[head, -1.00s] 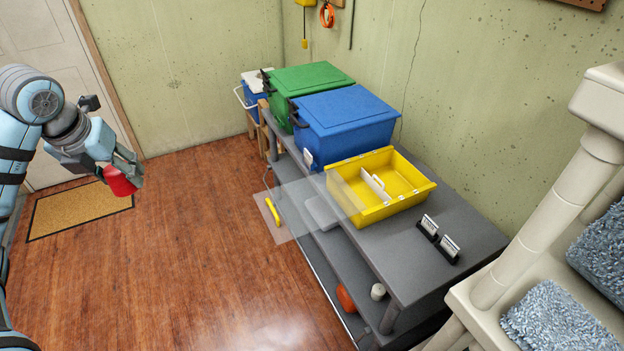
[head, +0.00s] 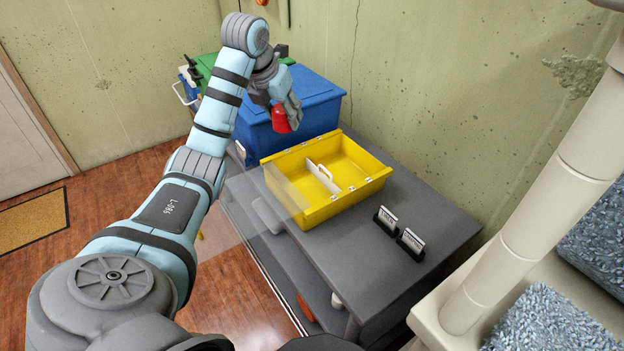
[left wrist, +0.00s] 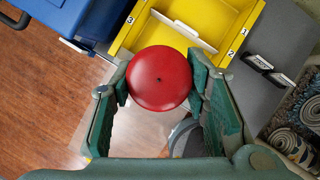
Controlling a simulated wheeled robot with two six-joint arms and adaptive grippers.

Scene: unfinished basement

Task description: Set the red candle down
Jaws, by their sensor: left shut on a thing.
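The red candle (head: 281,119) is held by my left gripper (head: 291,111), in front of the blue bin and above the back left part of the yellow box. In the left wrist view the round red top of the candle (left wrist: 159,78) sits between the two green fingers of my left gripper (left wrist: 160,85). The yellow box (head: 347,204) stands on the grey bench with its clear lid hanging open to the left. A white divider (head: 322,178) splits its inside into two compartments, which look empty. My right gripper is not in view.
A blue lidded bin (head: 318,98) and a green bin (head: 206,66) stand behind the yellow box. Two small label holders (head: 399,232) stand on the grey bench (head: 350,260) at the right. A cream post (head: 535,185) with blue carpeted ledges rises at the right.

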